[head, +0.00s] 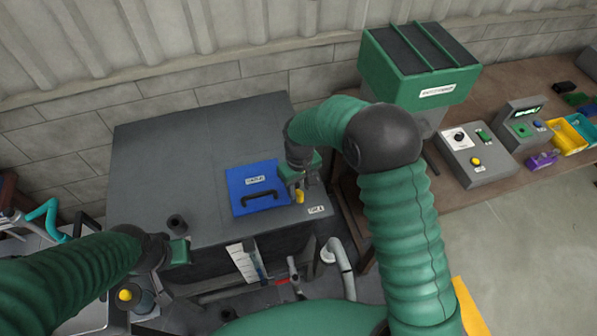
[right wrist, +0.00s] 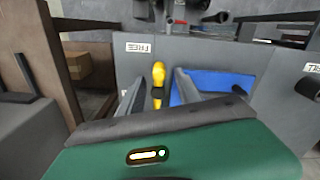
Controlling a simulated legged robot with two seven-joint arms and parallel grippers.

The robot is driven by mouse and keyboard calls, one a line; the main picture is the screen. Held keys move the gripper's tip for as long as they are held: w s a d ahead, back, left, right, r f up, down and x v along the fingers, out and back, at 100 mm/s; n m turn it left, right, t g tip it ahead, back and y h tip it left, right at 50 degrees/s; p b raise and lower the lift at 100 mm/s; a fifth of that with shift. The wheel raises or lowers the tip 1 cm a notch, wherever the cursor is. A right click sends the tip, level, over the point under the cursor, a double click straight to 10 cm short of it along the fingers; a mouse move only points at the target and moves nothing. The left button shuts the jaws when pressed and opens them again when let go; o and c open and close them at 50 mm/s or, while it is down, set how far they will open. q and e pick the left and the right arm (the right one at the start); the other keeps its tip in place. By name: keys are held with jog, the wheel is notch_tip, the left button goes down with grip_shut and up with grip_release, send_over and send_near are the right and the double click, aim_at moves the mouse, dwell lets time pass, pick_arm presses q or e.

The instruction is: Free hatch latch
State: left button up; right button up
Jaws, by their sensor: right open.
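The blue hatch (head: 238,181) with its black handle (head: 262,199) lies in the top of the grey cabinet. A yellow latch (head: 300,197) sits at the hatch's right edge. My right gripper (head: 298,187) is over the latch, pointing down. In the right wrist view the yellow latch (right wrist: 158,74) with its dark base stands between the two open fingers (right wrist: 158,92), with a gap on each side. The blue hatch (right wrist: 215,84) shows to the right there, partly hidden by a finger. My left gripper (head: 180,250) is by the cabinet's front left edge, away from the hatch; its jaws are unclear.
The grey cabinet top (head: 150,165) is mostly clear, with a short dark cylinder (head: 176,222) near its front. A green hopper (head: 415,70) and grey control boxes (head: 475,160) stand on the brown bench at right. A pale pipe (head: 340,262) rises before the cabinet.

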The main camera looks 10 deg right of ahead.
notch_tip(320, 180, up, 12)
jog(key=b, duration=0.1)
jog(key=shift+a+b, duration=0.2)
jog(key=shift+b, duration=0.2)
jog(key=shift+w, duration=0.1)
jog(key=shift+c, duration=0.5)
